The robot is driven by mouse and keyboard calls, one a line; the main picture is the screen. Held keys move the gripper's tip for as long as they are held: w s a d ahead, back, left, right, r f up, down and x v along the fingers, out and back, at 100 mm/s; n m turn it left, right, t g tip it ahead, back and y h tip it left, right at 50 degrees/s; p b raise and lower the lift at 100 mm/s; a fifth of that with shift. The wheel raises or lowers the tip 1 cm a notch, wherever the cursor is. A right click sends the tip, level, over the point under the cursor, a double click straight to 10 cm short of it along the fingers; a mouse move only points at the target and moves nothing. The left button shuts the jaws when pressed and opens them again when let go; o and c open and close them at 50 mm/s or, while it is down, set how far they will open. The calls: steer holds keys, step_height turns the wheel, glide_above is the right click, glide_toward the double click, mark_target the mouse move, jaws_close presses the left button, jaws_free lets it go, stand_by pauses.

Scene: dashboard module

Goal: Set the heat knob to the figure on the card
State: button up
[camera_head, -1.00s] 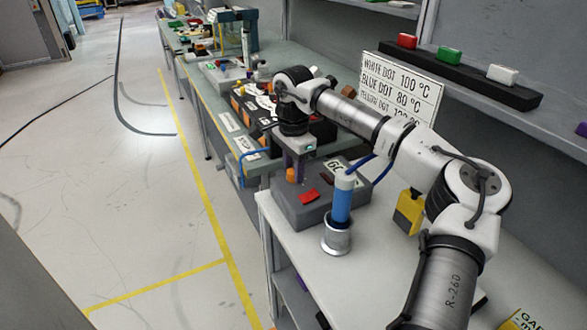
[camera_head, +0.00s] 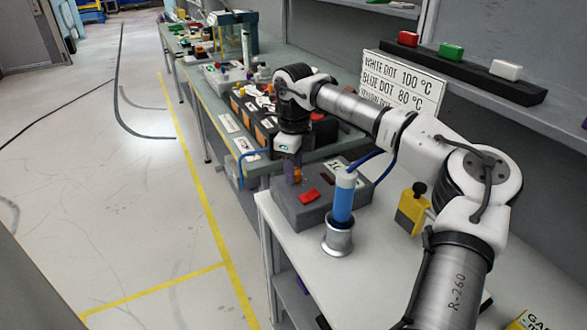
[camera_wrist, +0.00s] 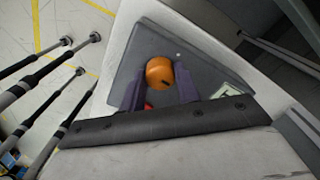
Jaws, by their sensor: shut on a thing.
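The orange heat knob (camera_wrist: 159,72) stands on a grey control box (camera_head: 325,205). My gripper (camera_head: 292,172) points down over the box's far left part, with its purple fingers shut on the knob. In the wrist view the fingers (camera_wrist: 161,90) lie on both sides of the knob, which shows a small dark mark. A white display (camera_head: 337,165) on the box is partly hidden; its reading seems to begin with 1. The white card (camera_head: 402,82) reads white dot 100 °C and blue dot 80 °C; its third line is mostly hidden by my arm.
A blue-handled tool (camera_head: 343,200) stands in a metal holder (camera_head: 338,240) right in front of the box. A red piece (camera_head: 309,196) is on the box. A yellow block (camera_head: 412,210) stands at right. A shelf above holds red, green and white blocks (camera_head: 452,51).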

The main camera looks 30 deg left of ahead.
steer(key=shift+m, duration=1.7)
steer(key=o, duration=1)
step_height(320, 180, up, 14)
steer(key=shift+f+b, duration=0.1)
steer(key=shift+b, duration=0.75)
